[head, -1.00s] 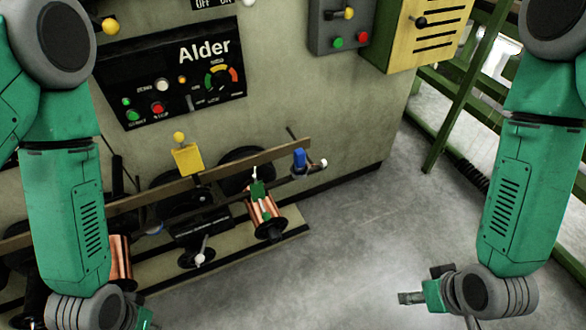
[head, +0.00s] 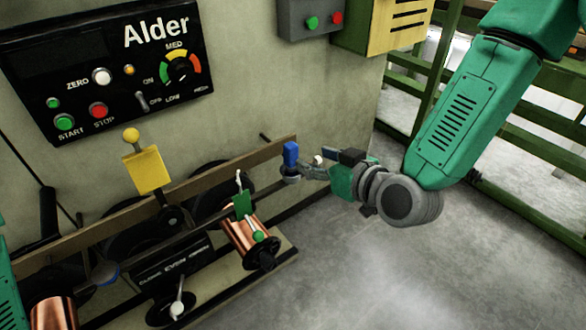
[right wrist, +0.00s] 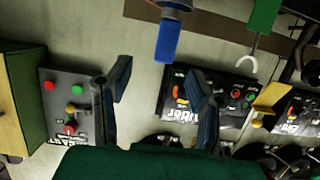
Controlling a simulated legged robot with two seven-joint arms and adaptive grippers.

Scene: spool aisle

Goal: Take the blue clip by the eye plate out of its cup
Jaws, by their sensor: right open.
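The blue clip (head: 291,154) stands upright in a small grey cup (head: 291,178) on the rail at the machine's right end. In the right wrist view the blue clip (right wrist: 167,43) hangs upside down from the cup (right wrist: 176,5), between and beyond the fingertips. My right gripper (head: 310,172) is open and empty, just right of the cup, its fingers pointing left toward it. Its two fingers show in the right wrist view (right wrist: 160,80). A green piece with a white hook (head: 243,203) is left of the clip; I cannot tell whether it is the eye plate. My left gripper is out of frame.
A wooden bar (head: 150,212) runs behind the clip. A copper spool (head: 243,238) sits below left, and a yellow plate (head: 146,170) stands farther left. The Alder panel (head: 105,78) is on the machine wall. The grey floor (head: 400,270) at right is clear.

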